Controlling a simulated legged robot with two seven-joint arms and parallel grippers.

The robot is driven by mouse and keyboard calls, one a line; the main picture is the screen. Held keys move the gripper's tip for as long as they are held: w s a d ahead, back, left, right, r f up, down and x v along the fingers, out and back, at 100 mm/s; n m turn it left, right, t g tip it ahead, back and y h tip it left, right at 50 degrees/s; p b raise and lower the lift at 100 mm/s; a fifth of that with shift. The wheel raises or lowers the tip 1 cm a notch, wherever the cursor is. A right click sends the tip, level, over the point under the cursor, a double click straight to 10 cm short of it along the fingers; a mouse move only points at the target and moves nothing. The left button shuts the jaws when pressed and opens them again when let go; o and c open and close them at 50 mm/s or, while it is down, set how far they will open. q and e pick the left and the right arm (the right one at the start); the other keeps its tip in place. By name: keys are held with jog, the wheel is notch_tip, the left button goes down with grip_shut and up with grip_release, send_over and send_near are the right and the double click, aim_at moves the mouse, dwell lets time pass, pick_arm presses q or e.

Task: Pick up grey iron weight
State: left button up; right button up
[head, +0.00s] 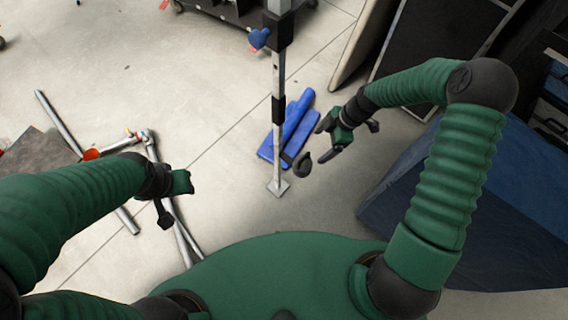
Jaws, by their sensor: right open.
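A small dark grey rounded piece (302,165), apparently the iron weight, shows just left of my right gripper's fingertips, in front of the blue object. A narrow gap of floor shows between it and the nearest finger; its height above the floor is unclear. My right gripper (323,139) is open and empty, its fingers pointing left and down toward the dark piece. My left gripper (176,206) is at left over the floor near some metal poles. Its jaw opening is unclear, and I see nothing held in it.
An upright metal pole (278,150) with a square foot stands left of the dark piece. A blue object (297,118) lies behind it. Metal poles (122,210) lie at left. A large dark blue box (400,190) stands at right.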

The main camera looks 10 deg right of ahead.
jog(key=b, duration=0.1)
send_near(305, 162)
jog(key=x, duration=0.2)
jog(key=b+x, duration=0.1)
jog(key=x, duration=0.1)
jog(key=shift+s, duration=0.25)
jog(key=shift+a+f+b, duration=0.3)
jog(key=shift+a+f, duration=0.4)
jog(key=shift+a, duration=0.25)
jog(key=shift+w+a+f, duration=0.1)
jog(key=shift+a+f, duration=0.05)
jog(key=shift+f, duration=0.15)
jog(key=f, duration=0.1)
jog(key=f+b, duration=0.1)
jog(key=f, duration=0.2)
jog(key=shift+w+a+f+b, duration=0.25)
jog(key=shift+w+f+b, duration=0.05)
jog(key=shift+w+b, duration=0.1)
jog(key=shift+a+r, duration=0.2)
jog(key=shift+a, duration=0.05)
jog(key=shift+c, duration=0.2)
jog(key=shift+a, duration=0.1)
jog(key=c, duration=1.2)
grip_shut()
pick_arm(q)
jog(key=f, duration=0.1)
jog(key=d+f, duration=0.1)
jog(key=f, duration=0.2)
jog(key=shift+s+d, duration=0.25)
jog(key=shift+d, duration=0.1)
